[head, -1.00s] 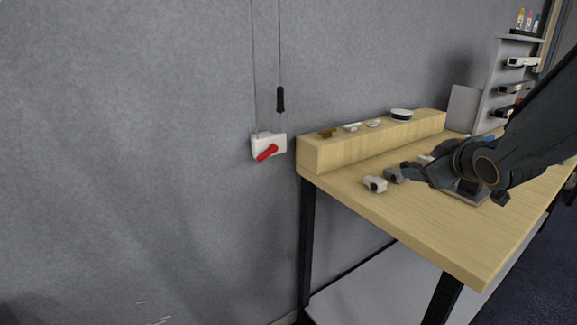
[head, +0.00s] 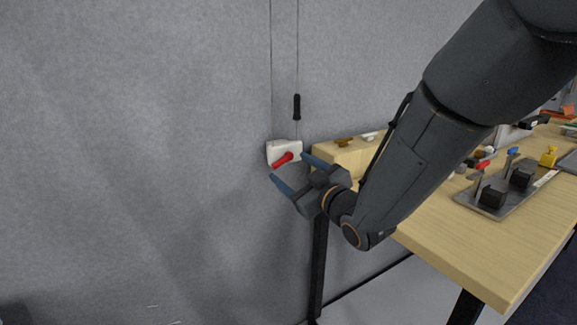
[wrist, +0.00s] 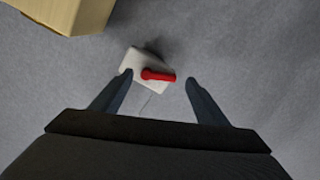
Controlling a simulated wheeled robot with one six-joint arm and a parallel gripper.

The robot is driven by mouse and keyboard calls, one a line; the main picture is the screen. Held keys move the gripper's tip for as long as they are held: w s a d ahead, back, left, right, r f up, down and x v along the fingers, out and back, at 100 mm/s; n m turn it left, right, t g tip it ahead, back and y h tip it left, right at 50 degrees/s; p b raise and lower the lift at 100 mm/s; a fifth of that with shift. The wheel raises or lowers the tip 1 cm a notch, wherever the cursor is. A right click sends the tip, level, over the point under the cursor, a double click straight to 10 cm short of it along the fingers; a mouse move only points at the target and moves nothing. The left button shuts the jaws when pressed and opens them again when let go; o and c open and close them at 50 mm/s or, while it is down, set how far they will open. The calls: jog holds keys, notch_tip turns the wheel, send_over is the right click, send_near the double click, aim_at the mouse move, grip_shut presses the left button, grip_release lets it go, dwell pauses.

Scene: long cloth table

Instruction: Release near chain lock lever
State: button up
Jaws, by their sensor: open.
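The chain lock is a small white box (head: 271,153) on the grey wall, with a red lever (head: 284,158) on its front. Two thin cords run up the wall from it, one with a black handle (head: 296,107). My gripper (head: 290,172) is open and empty, just in front of and slightly below the lock, its fingers pointing at the wall. In the wrist view the red lever (wrist: 157,75) lies between the two open fingers (wrist: 158,80), nearer the left one, and the white box (wrist: 133,62) is behind it. I cannot tell whether a finger touches the box.
A wooden table (head: 440,235) stands right of the lock, with a raised wooden block (head: 335,155) at its wall side; its corner (wrist: 62,12) shows top left in the wrist view. A grey tray (head: 512,200) with black blocks lies on the table. The wall to the left is clear.

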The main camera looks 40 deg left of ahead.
jog(key=shift+x, duration=1.35)
jog(key=c, duration=1)
jog(key=shift+s+r+m, duration=0.1)
jog(key=shift+r+m, duration=0.05)
jog(key=shift+m, duration=0.6)
jog(key=shift+s+r+m, duration=0.1)
jog(key=shift+m, duration=0.65)
jog(key=shift+c, duration=0.2)
jog(key=o, duration=1)
jog(key=shift+o, duration=0.2)
jog(key=v, duration=0.7)
jog(key=shift+d+b, duration=0.35)
jog(key=shift+d, duration=0.05)
